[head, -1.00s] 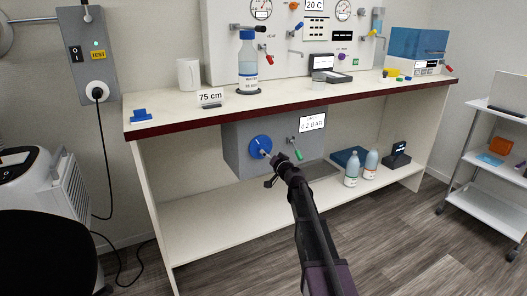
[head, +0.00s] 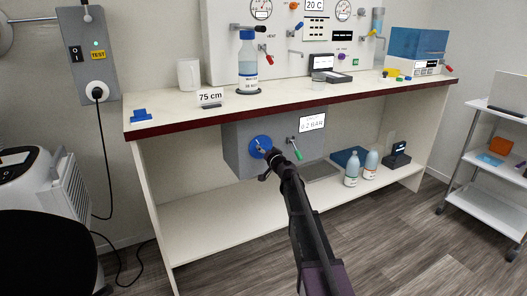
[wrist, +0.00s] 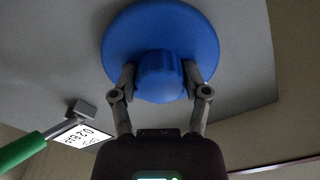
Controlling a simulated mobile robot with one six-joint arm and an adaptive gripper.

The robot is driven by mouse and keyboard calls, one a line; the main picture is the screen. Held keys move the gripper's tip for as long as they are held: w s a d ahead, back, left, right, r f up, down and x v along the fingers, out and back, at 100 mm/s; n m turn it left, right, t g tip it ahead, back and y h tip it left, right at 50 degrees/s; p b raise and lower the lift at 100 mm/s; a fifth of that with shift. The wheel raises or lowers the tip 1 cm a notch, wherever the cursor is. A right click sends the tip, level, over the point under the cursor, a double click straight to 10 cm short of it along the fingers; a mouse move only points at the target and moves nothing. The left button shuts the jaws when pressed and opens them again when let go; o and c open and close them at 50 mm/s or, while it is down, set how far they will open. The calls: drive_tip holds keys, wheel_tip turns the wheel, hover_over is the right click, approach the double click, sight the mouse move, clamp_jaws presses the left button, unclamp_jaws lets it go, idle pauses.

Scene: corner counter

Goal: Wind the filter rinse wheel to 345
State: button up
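The filter rinse wheel is a round blue wheel (head: 260,143) with a raised hub on the front of a grey box under the counter. It fills the upper middle of the wrist view (wrist: 160,22). My gripper (head: 265,160) is at the wheel. In the wrist view its two fingers (wrist: 159,75) stand on either side of the blue hub, their tips close to it. I cannot tell whether they press on it or leave a small gap. A white display (head: 312,122) on the box appears to read 0.2 BAR. I see no wheel angle.
A green-handled lever (head: 297,150) sits right of the wheel on the same box and shows at lower left in the wrist view (wrist: 22,150). Two bottles (head: 361,167) and a dark device (head: 397,155) stand on the lower shelf. The counter edge (head: 290,107) runs above the box.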

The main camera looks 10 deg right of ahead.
drive_tip(key=c, duration=0.4)
drive_tip(key=shift+m, duration=0.3)
drive_tip(key=shift+w+m, duration=0.1)
drive_tip(key=shift+m, duration=1.3)
drive_tip(key=o, duration=1.1)
drive_tip(key=shift+o, duration=0.2)
drive_tip(key=shift+s, duration=0.2)
